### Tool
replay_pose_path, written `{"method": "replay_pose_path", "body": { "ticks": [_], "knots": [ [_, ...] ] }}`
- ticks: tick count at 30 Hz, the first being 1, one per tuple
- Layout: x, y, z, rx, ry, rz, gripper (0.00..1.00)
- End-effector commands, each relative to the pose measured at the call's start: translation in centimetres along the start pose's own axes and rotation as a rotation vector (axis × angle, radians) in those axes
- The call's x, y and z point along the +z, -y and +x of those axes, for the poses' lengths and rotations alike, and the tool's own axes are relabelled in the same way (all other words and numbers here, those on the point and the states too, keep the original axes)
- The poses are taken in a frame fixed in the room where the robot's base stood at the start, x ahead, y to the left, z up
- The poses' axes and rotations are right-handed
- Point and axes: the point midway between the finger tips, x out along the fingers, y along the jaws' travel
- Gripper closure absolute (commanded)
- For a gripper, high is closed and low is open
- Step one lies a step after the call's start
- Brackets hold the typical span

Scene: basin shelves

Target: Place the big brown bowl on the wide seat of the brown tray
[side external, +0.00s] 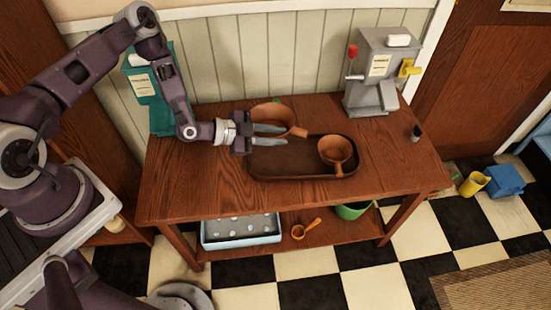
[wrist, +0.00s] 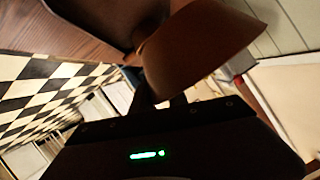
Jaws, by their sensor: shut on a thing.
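The big brown bowl (side external: 272,113) has a short handle at its right and shows at the back left of the brown tray (side external: 262,179). In the wrist view the bowl (wrist: 200,45) fills the space in front of the fingers. My gripper (side external: 270,134) is shut on the bowl's near side. The bowl seems to be held above the table, but its exact height is hard to tell. The tray is dark and low-rimmed; its left part is bare. A smaller brown bowl (side external: 336,150) with a handle sits in its right part. My fingers hide some of the tray's back edge.
A grey dispenser (side external: 375,75) with red and yellow knobs stands at the back right, a teal box (side external: 148,95) at the back left. The table front (side external: 200,195) is clear. The lower shelf holds a blue bin (side external: 241,231).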

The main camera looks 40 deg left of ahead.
Motion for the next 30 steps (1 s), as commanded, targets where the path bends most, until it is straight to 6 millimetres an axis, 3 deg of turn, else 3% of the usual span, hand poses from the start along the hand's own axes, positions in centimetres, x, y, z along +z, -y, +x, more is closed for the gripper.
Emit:
{"method": "replay_pose_path", "body": {
  "ticks": [5,18,29,30],
  "knots": [
    [0.5,-1.9,2.4,-0.079,0.044,-0.034,1.0],
    [7.9,-5.6,5.6,-0.088,0.05,-0.033,1.0],
    [8.6,-5.9,5.9,-0.088,0.048,-0.034,1.0],
    [8.6,-5.9,5.9,-0.088,0.049,-0.034,0.77]
  ]
}}
